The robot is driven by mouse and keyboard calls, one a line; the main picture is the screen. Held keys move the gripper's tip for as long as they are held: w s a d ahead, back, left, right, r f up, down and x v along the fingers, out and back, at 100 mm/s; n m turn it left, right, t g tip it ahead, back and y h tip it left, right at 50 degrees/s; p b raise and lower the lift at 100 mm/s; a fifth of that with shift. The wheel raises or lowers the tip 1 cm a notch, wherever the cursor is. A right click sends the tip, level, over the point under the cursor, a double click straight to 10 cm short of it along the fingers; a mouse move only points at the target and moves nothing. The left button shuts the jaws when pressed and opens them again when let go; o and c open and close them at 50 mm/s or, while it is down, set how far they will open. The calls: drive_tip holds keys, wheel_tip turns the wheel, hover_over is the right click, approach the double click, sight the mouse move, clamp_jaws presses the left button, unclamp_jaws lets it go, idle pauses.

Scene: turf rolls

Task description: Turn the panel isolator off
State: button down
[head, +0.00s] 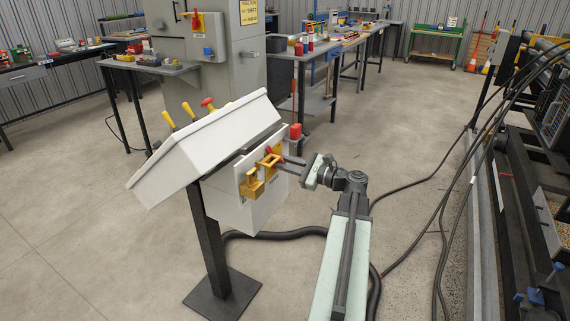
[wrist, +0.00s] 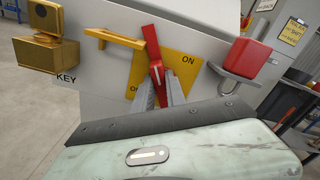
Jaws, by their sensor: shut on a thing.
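The isolator's red handle (wrist: 151,45) stands on a yellow plate (wrist: 190,68) on the light grey panel face. The handle is near upright, its top leaning a little left in the wrist view. "ON" is printed right of it; the lettering to the lower left is mostly hidden. My gripper (wrist: 158,92) is shut on the lower part of the handle, a finger on each side. In the head view my gripper (head: 283,160) reaches the panel box (head: 250,205) from the right, and the red handle (head: 269,150) is small there.
A yellow bar (wrist: 112,38) sticks out left of the handle, near a brass key block (wrist: 45,52) marked "KEY". A red padlock (wrist: 248,57) hangs to the right. A sloped console top (head: 205,150) overhangs the panel. Black cables run along the floor at right.

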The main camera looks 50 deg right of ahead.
drive_tip(key=n, duration=0.8)
drive_tip(key=f+n+b, duration=0.1)
drive_tip(key=n, duration=0.2)
drive_tip(key=shift+s+a+n, duration=0.1)
drive_tip(key=shift+a+n, duration=0.25)
drive_tip(key=shift+n, duration=0.05)
drive_tip(key=shift+f, duration=0.1)
idle(0.3)
drive_tip(key=c, duration=1.4)
unclamp_jaws()
drive_tip(key=shift+o, duration=0.2)
drive_tip(key=v, duration=0.7)
drive_tip(key=shift+s, duration=0.4)
drive_tip(key=shift+d, duration=0.15)
